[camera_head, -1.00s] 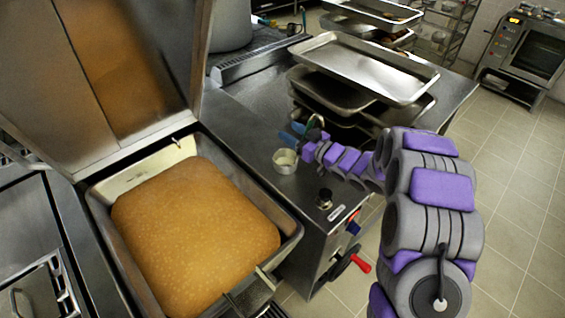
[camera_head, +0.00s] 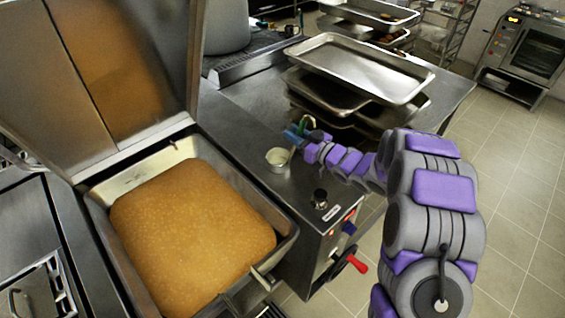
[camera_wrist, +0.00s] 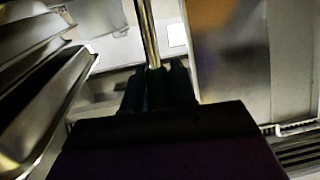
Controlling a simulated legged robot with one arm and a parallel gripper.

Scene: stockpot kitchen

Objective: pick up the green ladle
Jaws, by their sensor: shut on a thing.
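My gripper (camera_head: 294,134), with blue fingers, is shut on the handle. In the wrist view the shiny metal handle (camera_wrist: 148,32) stands between the dark fingers (camera_wrist: 158,85). The ladle's bowl is out of sight there.
A pan of brown liquid (camera_head: 190,235) with a raised lid lies at left. Stacked steel trays (camera_head: 365,70) stand close behind my arm at right. A black knob (camera_head: 320,198) and a red-handled lever (camera_head: 357,264) are at the counter's front. Open tiled floor lies at right.

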